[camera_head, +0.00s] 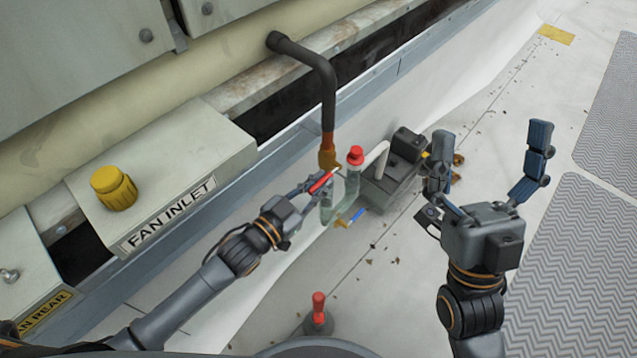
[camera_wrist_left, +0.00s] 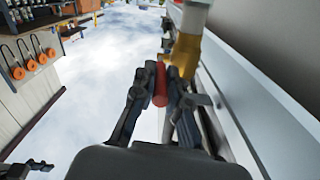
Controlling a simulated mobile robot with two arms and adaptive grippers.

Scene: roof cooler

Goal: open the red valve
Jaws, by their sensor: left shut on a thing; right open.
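The red valve handle (camera_head: 321,182) sits on a brass valve body (camera_head: 328,158) below a dark bent pipe, in the head view. My left gripper (camera_head: 312,187) is shut on the red handle. In the left wrist view the red handle (camera_wrist_left: 160,84) lies between the fingers of my left gripper (camera_wrist_left: 160,92), next to the brass valve body (camera_wrist_left: 185,55). The fingers hide part of the handle. My right gripper (camera_head: 487,165) is open and empty at the right, apart from the valve.
A green-grey pipe piece with a red cap (camera_head: 355,155) stands just right of the valve. A blue handle (camera_head: 358,214) is below it. A dark pump-like box (camera_head: 408,147) stands between it and my right gripper. A yellow knob (camera_head: 113,188) is on the fan inlet box.

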